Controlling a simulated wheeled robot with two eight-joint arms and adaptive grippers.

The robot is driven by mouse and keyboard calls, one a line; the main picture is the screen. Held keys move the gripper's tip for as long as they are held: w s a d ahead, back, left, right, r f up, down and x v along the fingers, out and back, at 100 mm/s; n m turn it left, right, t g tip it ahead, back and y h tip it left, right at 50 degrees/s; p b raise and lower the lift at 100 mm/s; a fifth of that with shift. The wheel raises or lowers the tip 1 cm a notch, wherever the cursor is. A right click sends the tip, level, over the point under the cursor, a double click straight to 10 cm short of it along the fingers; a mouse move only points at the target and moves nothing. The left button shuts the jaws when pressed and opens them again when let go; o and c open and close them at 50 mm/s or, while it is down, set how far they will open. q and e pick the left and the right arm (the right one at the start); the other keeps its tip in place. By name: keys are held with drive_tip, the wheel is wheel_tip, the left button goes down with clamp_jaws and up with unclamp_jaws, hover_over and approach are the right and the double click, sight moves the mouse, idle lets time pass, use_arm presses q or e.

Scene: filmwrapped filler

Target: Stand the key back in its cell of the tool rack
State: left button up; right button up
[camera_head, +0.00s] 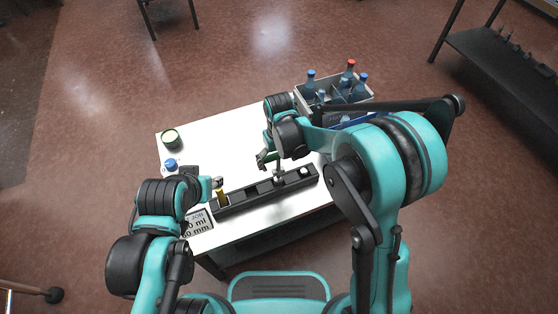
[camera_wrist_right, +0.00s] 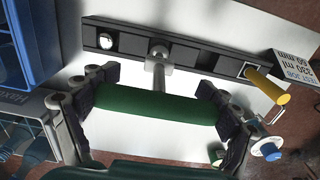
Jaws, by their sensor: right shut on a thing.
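The key has a green bar handle (camera_wrist_right: 150,105) and a grey metal shaft with a wider round end. It also shows in the head view (camera_head: 279,174), partly hidden. My right gripper (camera_wrist_right: 152,108) is shut on the green handle, one finger at each end. The shaft's end is at the black tool rack (camera_wrist_right: 125,42), over or in a cell; I cannot tell which. The rack (camera_head: 237,203) lies along the white table's front. A yellow piece (camera_wrist_right: 268,86) stands in its end cell, and a pale round piece (camera_wrist_right: 105,41) in another. My left gripper (camera_head: 218,183) is near the yellow piece; its opening is unclear.
A grey crate (camera_head: 361,99) with several bottles stands at the table's back right. A green tin (camera_head: 170,139) and a blue-capped item (camera_head: 171,164) are at the left. A printed sign (camera_head: 198,222) is at the front left corner. The white table (camera_head: 215,128) is clear behind the rack.

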drive_tip(key=b, duration=0.4)
hover_over(279, 179)
drive_tip(key=shift+w+f, duration=0.1)
drive_tip(key=shift+f, duration=2.25)
drive_tip(key=o, duration=1.1)
drive_tip(key=shift+p, duration=0.3)
drive_tip(key=shift+o, duration=0.2)
wheel_tip(279, 179, up, 12)
drive_tip(key=shift+r, duration=0.1)
drive_tip(key=shift+d, duration=0.1)
drive_tip(key=s+d+r+m+t, duration=0.1)
drive_tip(key=s+d+m+t, duration=0.1)
drive_tip(key=s+d, duration=0.5)
drive_tip(key=s+d+r+m+t, duration=0.2)
drive_tip(key=s+d+t, duration=0.3)
drive_tip(key=s+d, duration=0.3)
drive_tip(key=shift+d+r+m, duration=0.25)
drive_tip(key=shift+d+m, duration=0.05)
drive_tip(key=shift+d, duration=0.9)
